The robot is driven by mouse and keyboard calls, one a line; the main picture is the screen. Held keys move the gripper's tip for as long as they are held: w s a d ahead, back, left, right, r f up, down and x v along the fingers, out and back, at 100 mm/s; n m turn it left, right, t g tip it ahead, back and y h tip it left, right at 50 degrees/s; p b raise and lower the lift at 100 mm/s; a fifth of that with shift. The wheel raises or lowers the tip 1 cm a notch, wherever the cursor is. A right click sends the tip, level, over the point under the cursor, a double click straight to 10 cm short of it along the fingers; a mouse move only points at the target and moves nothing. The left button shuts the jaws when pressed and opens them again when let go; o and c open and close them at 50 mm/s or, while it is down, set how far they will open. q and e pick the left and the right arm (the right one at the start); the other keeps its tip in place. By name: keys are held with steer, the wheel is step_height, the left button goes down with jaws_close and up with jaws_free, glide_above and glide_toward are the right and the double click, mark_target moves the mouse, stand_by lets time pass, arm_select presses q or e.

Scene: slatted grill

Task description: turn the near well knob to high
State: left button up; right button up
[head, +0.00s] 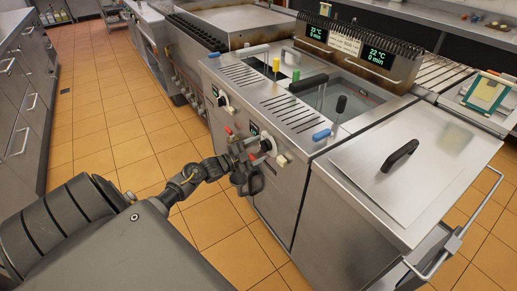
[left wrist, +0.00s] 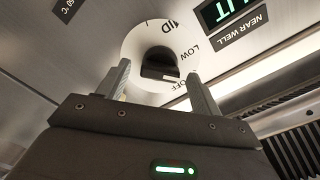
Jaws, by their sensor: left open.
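The near well knob (left wrist: 158,66) is a dark grip on a white round dial (left wrist: 140,40) with MID, LOW and OFF marks in the left wrist view. A pale mark shows on the lower edge of the grip, on the side toward OFF; its exact setting is hard to read. A NEAR WELL label (left wrist: 244,36) is beside the dial. My left gripper (left wrist: 158,74) is open, with one finger on each side of the grip; contact is unclear. In the head view my left gripper (head: 247,157) is at the front panel and partly covers the knob. My right gripper is out of view.
A second knob (head: 223,98) sits farther along the front panel (head: 240,120). Baskets with coloured handles stand in the wells above. A lidded unit (head: 400,165) with a bar handle is at the right. The tiled floor (head: 110,120) at the left is clear.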

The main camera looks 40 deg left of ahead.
arm_select(q)
steer(key=shift+w+d, duration=0.15)
steer(key=shift+w, duration=0.1)
steer(key=c, duration=1)
